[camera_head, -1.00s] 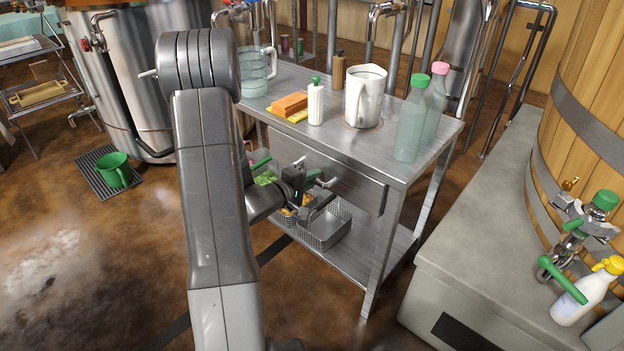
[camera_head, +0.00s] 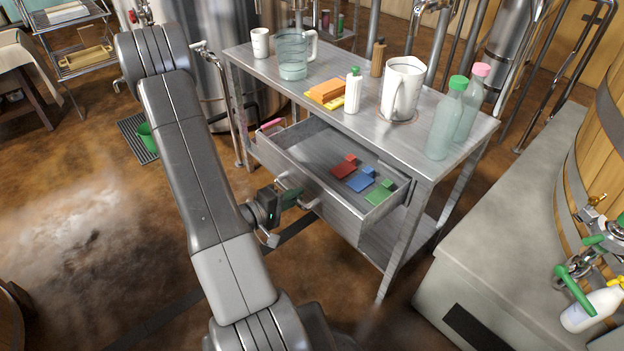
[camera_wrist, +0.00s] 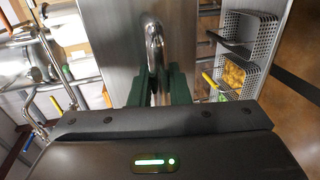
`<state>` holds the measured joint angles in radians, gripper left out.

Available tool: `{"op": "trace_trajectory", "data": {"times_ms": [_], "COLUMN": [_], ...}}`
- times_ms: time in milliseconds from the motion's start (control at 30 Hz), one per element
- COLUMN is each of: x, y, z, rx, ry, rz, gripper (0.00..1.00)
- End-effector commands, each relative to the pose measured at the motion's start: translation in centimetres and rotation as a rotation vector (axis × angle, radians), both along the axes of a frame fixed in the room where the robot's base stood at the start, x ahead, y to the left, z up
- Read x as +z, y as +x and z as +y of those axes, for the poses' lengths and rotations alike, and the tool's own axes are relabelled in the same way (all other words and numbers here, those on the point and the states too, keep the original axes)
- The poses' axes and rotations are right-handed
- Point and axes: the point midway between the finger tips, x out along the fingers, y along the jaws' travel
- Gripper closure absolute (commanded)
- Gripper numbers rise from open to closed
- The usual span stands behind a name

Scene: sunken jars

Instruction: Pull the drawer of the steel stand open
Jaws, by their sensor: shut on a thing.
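The steel stand (camera_head: 452,137) is a metal table with a drawer (camera_head: 335,207) below its top. The drawer stands well out, and red, blue and green small items lie in its right part. My gripper (camera_head: 291,195) is at the drawer's front, at its bar handle (camera_head: 308,204). In the wrist view the handle (camera_wrist: 154,45) runs between the two dark green fingers of my gripper (camera_wrist: 159,88), which are shut on it. The drawer front (camera_wrist: 120,35) fills the middle of that view. Part of the handle is hidden by the fingers.
On the stand's top are a white mug (camera_head: 260,43), a glass jug (camera_head: 292,57), sponges (camera_head: 327,93), a white bottle (camera_head: 353,92), a white pitcher (camera_head: 402,88) and two clear bottles (camera_head: 446,120). A grey plinth (camera_head: 480,235) stands at the right. Perforated baskets (camera_wrist: 238,75) show in the wrist view.

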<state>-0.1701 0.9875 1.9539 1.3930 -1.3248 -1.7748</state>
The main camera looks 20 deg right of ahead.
Motion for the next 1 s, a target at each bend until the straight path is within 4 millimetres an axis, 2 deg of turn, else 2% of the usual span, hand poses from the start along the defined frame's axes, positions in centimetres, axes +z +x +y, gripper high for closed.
{"op": "trace_trajectory", "data": {"times_ms": [100, 300, 800, 833, 900, 1000], "x": [0.2, 0.1, -0.1, -0.1, -0.1, 0.0], "y": [-0.8, -1.5, -1.7, -1.7, -1.7, -1.7], "z": [1.9, 3.5, 4.0, 4.0, 4.0, 4.0], "rx": [0.003, 0.0, -0.001, -0.001, -0.001, -0.001], "ry": [0.0, 0.0, 0.001, 0.001, 0.001, 0.001], "rz": [0.003, 0.001, 0.0, 0.0, 0.0, 0.0], "gripper": [1.0, 1.0, 1.0, 0.78, 0.65, 0.65]}}
